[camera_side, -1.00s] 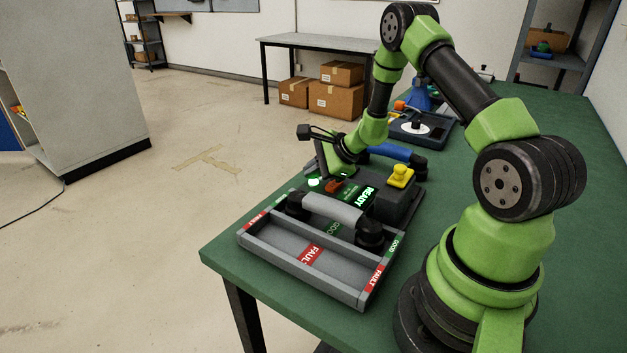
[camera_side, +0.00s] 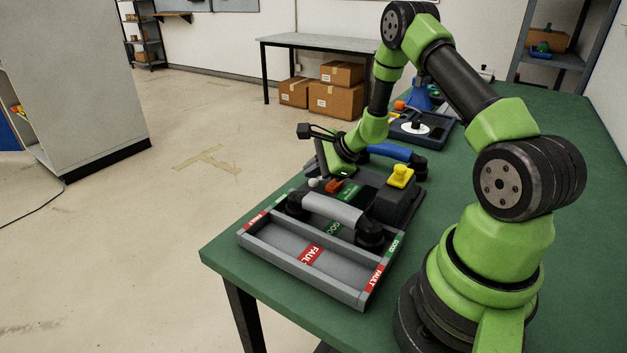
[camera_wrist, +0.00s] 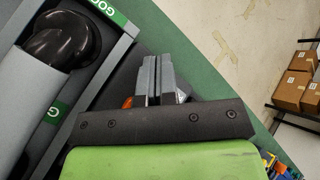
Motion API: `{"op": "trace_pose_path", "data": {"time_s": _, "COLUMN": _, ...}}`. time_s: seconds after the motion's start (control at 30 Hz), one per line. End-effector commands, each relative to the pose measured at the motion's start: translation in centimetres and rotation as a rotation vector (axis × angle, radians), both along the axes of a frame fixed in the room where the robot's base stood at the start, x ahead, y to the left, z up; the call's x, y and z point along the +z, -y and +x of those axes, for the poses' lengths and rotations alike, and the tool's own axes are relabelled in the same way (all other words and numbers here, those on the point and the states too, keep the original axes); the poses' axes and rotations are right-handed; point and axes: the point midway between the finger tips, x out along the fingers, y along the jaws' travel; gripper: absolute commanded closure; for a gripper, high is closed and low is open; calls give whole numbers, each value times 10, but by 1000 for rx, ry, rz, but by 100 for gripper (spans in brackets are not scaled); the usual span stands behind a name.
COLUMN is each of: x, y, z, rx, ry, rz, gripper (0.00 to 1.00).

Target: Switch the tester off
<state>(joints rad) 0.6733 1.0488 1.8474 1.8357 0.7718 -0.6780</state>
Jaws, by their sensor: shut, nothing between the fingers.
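The tester (camera_side: 395,205) is a dark grey box on the green bench, behind the sorting tray. Its screen (camera_side: 366,195) is dark. A round pale lamp (camera_side: 313,182) on it is unlit. An orange-red switch (camera_side: 333,186) sits near the lamp, and a bit of orange (camera_wrist: 128,102) shows left of my fingers in the wrist view. My gripper (camera_side: 326,178) is shut and empty, low over the tester's far-left part beside the switch. It shows from behind in the wrist view (camera_wrist: 158,62). Whether the fingers touch the switch, I cannot tell.
A grey phone handset (camera_side: 333,208) lies across the tray (camera_side: 285,262), which has GOOD and FAULT labels. A dark unit with a white disc (camera_side: 418,128) is farther back.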

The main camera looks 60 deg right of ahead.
Motion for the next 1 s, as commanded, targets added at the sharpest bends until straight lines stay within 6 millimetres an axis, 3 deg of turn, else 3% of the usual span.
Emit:
{"op": "trace_pose_path", "data": {"time_s": 0.6, "x": 56, "y": 0, "z": 0, "rx": 0, "ry": 2, "rz": -2, "gripper": 100}}
{"op": "trace_pose_path", "data": {"time_s": 1.0, "x": 61, "y": -1, "z": 0, "rx": 5, "ry": 1, "rz": -2, "gripper": 100}}
